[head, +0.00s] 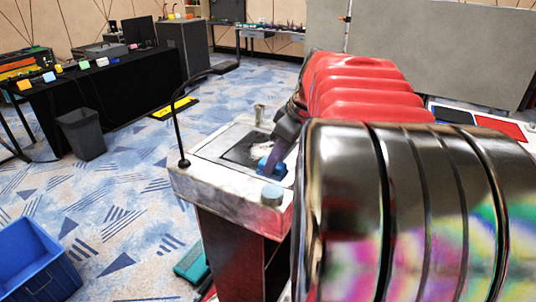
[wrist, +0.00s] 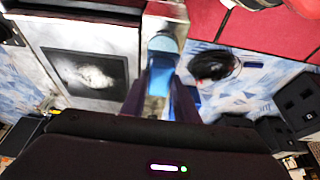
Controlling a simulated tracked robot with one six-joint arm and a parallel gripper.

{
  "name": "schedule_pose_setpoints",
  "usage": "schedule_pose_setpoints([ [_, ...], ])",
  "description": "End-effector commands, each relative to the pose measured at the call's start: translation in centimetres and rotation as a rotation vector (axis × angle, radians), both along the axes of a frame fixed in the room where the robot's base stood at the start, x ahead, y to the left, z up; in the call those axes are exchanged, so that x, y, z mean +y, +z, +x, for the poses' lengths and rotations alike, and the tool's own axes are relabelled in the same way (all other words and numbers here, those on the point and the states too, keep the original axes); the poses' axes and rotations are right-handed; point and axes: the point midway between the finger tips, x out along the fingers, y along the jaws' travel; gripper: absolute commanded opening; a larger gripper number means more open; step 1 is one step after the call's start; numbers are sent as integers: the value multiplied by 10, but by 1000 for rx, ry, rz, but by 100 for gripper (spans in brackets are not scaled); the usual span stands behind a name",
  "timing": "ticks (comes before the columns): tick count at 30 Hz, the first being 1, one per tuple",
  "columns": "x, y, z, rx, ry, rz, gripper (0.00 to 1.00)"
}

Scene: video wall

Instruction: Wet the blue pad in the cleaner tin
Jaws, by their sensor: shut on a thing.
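My gripper (head: 279,156) is shut on the blue pad (head: 265,166), whose blue edge shows below the dark fingers. They are over the near right part of the stand's top, beside the dark panel. The cleaner tin (head: 272,194), a small round tin with a pale blue top, stands on the near corner of the stand, just in front of the pad and apart from it in this picture. In the wrist view the fingers (wrist: 158,98) point toward a pale blue round top (wrist: 163,43), likely the tin.
The stand's dark panel (head: 240,150) bears a white smear. A small metal cylinder (head: 259,113) stands at its far edge, and a black gooseneck (head: 178,125) rises at its left corner. A blue crate (head: 36,262) and a grey bin (head: 82,133) are on the floor at left.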

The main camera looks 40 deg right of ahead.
Motion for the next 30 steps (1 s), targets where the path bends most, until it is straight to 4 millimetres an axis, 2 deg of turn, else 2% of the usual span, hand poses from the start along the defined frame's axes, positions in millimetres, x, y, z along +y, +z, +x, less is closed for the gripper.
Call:
schedule_pose_setpoints([
  [15, 1, -42, 0, 1, 2, 1, 10],
  [21, 1, -49, 0, 0, 2, 0, 10],
  [30, 1, -49, 0, 0, 2, 0, 10],
])
